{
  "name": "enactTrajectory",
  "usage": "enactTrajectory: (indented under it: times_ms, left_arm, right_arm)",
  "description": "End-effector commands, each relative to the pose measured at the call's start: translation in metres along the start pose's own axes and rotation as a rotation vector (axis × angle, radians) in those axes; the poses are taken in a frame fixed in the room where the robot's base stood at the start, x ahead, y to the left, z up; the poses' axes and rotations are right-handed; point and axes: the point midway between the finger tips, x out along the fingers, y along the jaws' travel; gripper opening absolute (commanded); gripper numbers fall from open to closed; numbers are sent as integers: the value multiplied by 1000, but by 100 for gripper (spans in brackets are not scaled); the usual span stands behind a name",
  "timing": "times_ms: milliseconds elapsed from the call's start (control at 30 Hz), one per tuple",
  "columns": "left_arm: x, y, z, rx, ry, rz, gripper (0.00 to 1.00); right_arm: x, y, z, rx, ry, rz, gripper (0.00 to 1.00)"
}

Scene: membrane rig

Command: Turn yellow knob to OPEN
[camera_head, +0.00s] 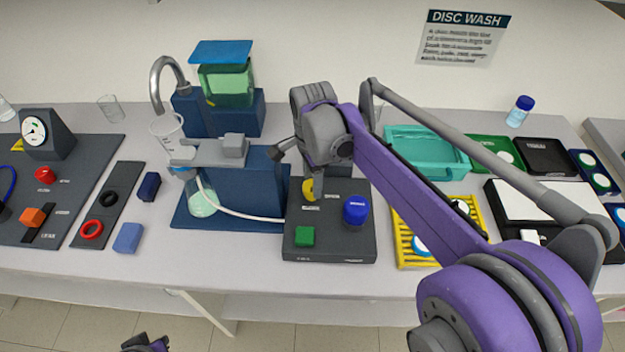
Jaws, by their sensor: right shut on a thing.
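The yellow knob (307,191) sits at the back left of the dark control box (331,246). It is partly hidden by my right gripper (315,187), which reaches down from above and is shut on it. The knob's pointer and the label wording beside it are too small or covered to read. The blue knob (355,210) is to the right on the same box, and a green square button (304,236) is at its front left. Only a dark piece of my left gripper (146,344) shows at the bottom edge, well away from the table top.
A blue filter stand (240,182) with a flask (202,199) and white tube stands left of the box. A yellow rack (404,243) and a teal tray (399,140) lie to the right. My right arm crosses above them. Bare table lies in front of the box.

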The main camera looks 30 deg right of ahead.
Motion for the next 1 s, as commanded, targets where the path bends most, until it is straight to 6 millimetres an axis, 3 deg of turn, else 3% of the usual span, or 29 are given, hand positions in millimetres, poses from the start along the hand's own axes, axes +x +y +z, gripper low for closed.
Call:
enactTrajectory:
  times_ms: [467, 1000]
  left_arm:
    - [0, 0, 0, 0, 0, 0, 0]
    - [-2, 0, -2, 0, 1, 0, 0]
  right_arm:
    - [0, 0, 0, -106, 0, 0, 0]
    - [0, -1, 0, -584, 0, 0, 0]
